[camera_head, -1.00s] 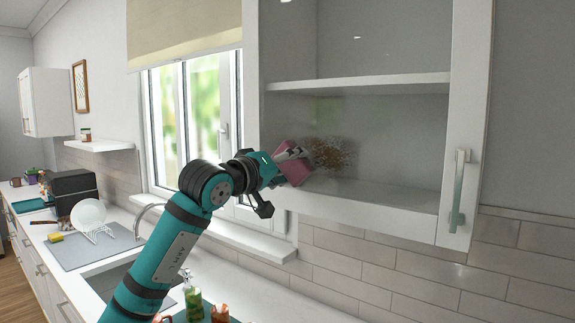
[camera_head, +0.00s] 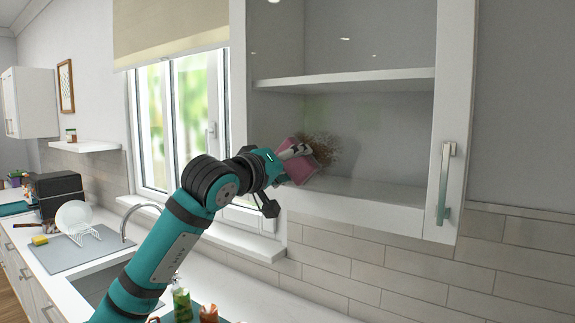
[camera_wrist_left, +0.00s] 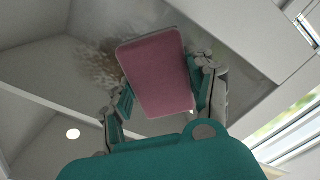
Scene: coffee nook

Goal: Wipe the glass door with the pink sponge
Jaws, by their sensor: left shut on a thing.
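The glass door (camera_head: 385,140) of the white wall cabinet is closed, with a silver handle (camera_head: 444,185) on its right frame. A brown speckled stain (camera_head: 323,150) is on the lower left of the glass; the wrist view shows it blurred (camera_wrist_left: 98,66) left of the sponge. My left gripper (camera_head: 288,160) is shut on the pink sponge (camera_head: 302,173), with a finger on each side of it in the wrist view (camera_wrist_left: 157,72). The sponge is at the glass's lower left corner, overlapping the stain's left edge. Contact with the glass cannot be told. My right gripper is out of view.
A window (camera_head: 182,125) is left of the cabinet. Below are a sink (camera_head: 100,285), a dish rack with a white plate (camera_head: 73,216), a yellow sponge (camera_head: 40,240) and a green bottle (camera_head: 181,303). The wall below the cabinet is clear.

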